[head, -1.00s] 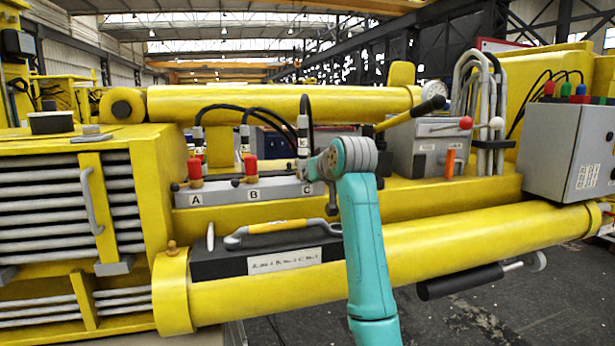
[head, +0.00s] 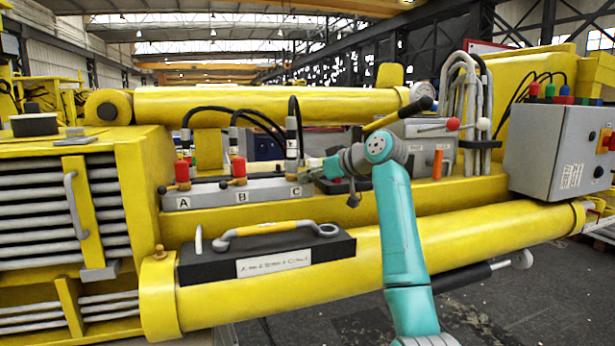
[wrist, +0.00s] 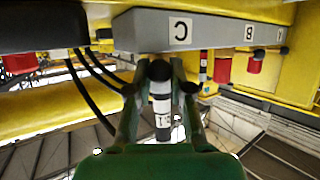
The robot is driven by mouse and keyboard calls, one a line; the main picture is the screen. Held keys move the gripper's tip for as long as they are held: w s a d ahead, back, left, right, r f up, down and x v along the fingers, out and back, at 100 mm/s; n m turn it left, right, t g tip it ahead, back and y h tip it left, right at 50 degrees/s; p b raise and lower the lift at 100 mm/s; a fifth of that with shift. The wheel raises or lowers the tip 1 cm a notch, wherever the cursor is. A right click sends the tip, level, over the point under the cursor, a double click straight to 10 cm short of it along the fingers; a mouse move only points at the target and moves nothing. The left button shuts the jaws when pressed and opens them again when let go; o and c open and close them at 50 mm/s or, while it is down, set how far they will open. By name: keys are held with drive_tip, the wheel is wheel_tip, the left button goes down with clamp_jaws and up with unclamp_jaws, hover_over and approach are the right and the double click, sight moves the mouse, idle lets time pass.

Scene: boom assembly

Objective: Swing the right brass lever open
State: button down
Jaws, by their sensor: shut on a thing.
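The grey valve block (head: 265,190) carries the labels A, B and C, with C at its right end. The right brass lever's black knob (wrist: 160,70) shows in the wrist view, below the C label and in front of a banded black-and-white hose coupling (wrist: 161,105). My gripper (wrist: 160,76) has its two green fingers closed in on either side of this knob. The lever's brass stem is hidden, so its angle cannot be told. In the head view my gripper (head: 314,166) is just right of the C coupling (head: 291,143), and the knob is hidden there.
Red-capped fittings stand at A (head: 183,173) and B (head: 239,168). Black hoses (head: 255,120) arch over the block. A black box with a yellow handle (head: 265,252) sits in front. A grey box (head: 425,150) with red- and white-knobbed rods stands at right.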

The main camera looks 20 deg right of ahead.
drive_tip(key=shift+w+d+n+g+y, duration=0.2)
drive_tip(key=shift+n+g+y, duration=0.15)
drive_tip(key=shift+n+y, duration=0.15)
drive_tip(key=shift+w+d+n+g+y, duration=0.1)
drive_tip(key=shift+d+n+g+y, duration=0.1)
drive_tip(key=shift+n+g+y, duration=0.25)
drive_tip(key=shift+w+d+n+y, duration=0.1)
drive_tip(key=shift+w+n+y, duration=0.05)
drive_tip(key=shift+n+y, duration=0.15)
drive_tip(key=c, duration=1)
unclamp_jaws()
drive_tip(key=shift+d, duration=0.1)
drive_tip(key=shift+g, duration=0.3)
drive_tip(key=v, duration=1.2)
